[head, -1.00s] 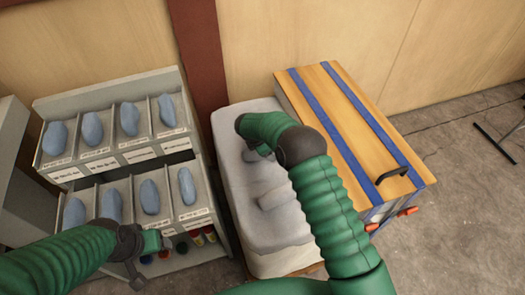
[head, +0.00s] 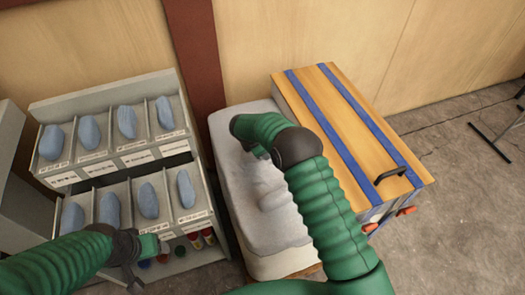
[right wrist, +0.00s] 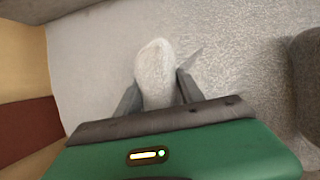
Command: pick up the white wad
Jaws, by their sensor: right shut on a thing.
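The white wad (right wrist: 155,68) is a pale, rounded oblong piece in the right wrist view. My right gripper (right wrist: 158,88) is shut on it, one finger on each side, and the wad sticks out beyond the fingertips. Behind it is the pale grey fabric surface (right wrist: 100,60). In the head view my right gripper (head: 254,151) is over the pale padded block (head: 240,215), and my arm hides the wad there. My left gripper (head: 152,246) is in front of the shelf, and its fingers are too small to judge.
A shelf rack (head: 105,165) with several blue-grey oblong pieces stands at left. A wooden box (head: 340,130) with blue straps and a black handle adjoins the padded block at right.

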